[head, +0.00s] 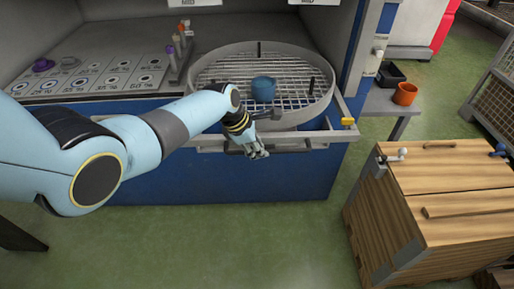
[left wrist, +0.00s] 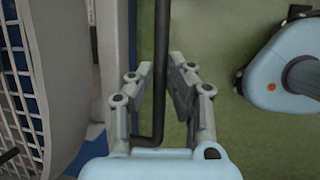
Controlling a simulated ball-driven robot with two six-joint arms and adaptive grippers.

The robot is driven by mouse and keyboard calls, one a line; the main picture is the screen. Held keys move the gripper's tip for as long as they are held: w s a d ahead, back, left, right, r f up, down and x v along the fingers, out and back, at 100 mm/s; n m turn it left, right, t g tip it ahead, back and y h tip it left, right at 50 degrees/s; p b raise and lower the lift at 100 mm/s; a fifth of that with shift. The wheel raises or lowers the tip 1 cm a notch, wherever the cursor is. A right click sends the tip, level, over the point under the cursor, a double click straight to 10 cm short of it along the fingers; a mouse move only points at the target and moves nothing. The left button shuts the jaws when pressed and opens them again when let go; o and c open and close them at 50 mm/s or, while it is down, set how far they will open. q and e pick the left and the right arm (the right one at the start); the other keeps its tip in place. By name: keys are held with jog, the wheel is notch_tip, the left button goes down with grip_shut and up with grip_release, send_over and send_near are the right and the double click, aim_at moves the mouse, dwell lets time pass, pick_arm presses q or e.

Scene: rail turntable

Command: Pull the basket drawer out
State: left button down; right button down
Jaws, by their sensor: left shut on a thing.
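The round basket (head: 210,77) with a wire-grid floor sits on the grey drawer frame in the blue cabinet. A blue cylindrical piece (head: 263,89) stands in it. A dark bar handle (head: 296,149) runs along the drawer's front. My left gripper (head: 258,153) is at this handle, in front of the basket. In the left wrist view the handle (left wrist: 161,40) passes between the fingers of the left gripper (left wrist: 161,68), which is shut on it. The basket's side and grid (left wrist: 14,70) show at the left there. My right gripper is not in view.
A panel with labelled round places (head: 100,75) lies left of the basket. A wooden crate (head: 450,180) stands on the floor at the right. An orange cup (head: 405,93) and black tray (head: 390,74) sit on a side shelf. Green floor before the cabinet is clear.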

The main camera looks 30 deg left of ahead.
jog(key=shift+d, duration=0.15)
pick_arm(q)
jog(key=c, duration=1.4)
grip_release()
jog(key=shift+o, duration=0.6)
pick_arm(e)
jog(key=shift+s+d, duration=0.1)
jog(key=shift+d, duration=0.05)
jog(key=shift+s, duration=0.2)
pick_arm(q)
jog(key=v, duration=1.2)
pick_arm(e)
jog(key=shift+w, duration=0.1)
